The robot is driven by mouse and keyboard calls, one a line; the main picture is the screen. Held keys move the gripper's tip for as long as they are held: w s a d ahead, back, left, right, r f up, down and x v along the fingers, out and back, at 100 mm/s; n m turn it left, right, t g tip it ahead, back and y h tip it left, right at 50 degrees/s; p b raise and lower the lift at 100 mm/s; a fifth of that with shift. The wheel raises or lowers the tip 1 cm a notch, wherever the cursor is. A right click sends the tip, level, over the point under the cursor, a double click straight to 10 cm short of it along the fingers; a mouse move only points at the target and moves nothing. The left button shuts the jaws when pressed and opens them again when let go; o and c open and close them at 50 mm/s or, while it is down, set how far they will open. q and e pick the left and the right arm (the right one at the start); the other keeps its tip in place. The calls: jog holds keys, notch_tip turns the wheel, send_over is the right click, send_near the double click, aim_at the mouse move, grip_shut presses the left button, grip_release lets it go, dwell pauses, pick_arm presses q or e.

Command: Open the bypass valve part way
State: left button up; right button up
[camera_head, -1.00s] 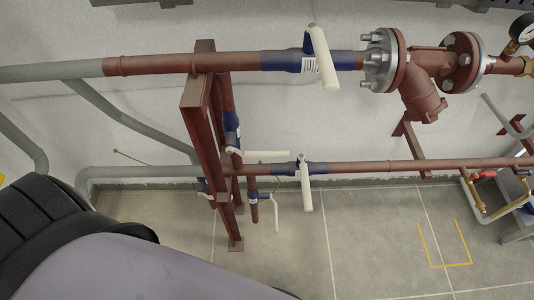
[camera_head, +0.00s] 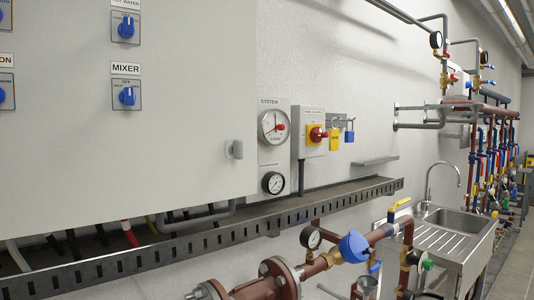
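Neither of my grippers shows in the head view. No valve in view is labelled as the bypass valve, so I cannot tell which one it is. A yellow-handled valve (camera_head: 400,205) sits on the red pipework at the lower right. A blue round device (camera_head: 353,247) is mounted on the red pipe, to the left of and below that valve. A small gauge (camera_head: 312,238) stands on the same pipe. A bolted flange (camera_head: 280,277) is at the bottom edge. The white-handled valves are out of view.
A large grey cabinet (camera_head: 190,140) with blue knobs fills the left. A slotted cable tray (camera_head: 250,230) runs below it. Wall gauges (camera_head: 273,127) and a red-yellow switch (camera_head: 315,135) are beside it. A sink (camera_head: 455,222) and more pipework (camera_head: 485,150) stand at right.

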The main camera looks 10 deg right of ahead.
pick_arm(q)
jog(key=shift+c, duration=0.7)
